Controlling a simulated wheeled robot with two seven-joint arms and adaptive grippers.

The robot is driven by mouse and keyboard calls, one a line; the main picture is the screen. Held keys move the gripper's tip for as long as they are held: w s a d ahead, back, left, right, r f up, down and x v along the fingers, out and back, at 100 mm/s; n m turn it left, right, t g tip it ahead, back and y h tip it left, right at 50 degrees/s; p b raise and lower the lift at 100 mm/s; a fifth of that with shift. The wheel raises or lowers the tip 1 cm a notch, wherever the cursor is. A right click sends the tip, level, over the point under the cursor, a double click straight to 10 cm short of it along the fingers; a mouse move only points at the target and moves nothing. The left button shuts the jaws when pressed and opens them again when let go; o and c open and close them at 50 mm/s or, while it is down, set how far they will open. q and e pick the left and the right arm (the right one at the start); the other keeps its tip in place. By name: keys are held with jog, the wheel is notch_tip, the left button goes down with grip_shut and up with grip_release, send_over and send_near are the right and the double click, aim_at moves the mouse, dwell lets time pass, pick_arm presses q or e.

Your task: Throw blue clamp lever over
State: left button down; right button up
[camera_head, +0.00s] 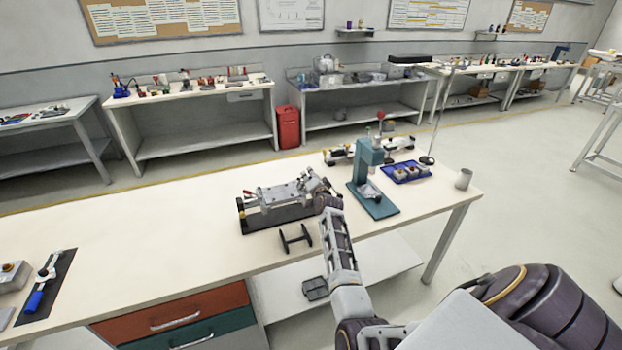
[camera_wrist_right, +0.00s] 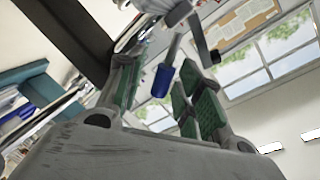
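The blue clamp lever (camera_wrist_right: 162,80) shows in the right wrist view as a blue grip on a grey shaft. It lies between the green-padded fingers of my right gripper (camera_wrist_right: 158,68), with gaps visible on both sides. The right gripper is open. In the head view my right gripper (camera_head: 317,184) is at the right end of the metal clamp fixture (camera_head: 275,196), which sits on a dark plate on the bench. I cannot make out the blue lever there; the gripper and arm cover that end. My left gripper is not in view.
A teal press (camera_head: 368,170) stands close to the right of the gripper, with a blue tray (camera_head: 405,171) and a grey cup (camera_head: 463,178) beyond. A black spool-like part (camera_head: 296,238) lies in front. A blue-handled tool (camera_head: 38,292) lies far left. The bench's left middle is clear.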

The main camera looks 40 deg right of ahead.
jog(key=shift+s, duration=0.15)
jog(key=v, duration=0.7)
dwell(0.5)
jog(key=shift+s+a, duration=0.1)
dwell(0.5)
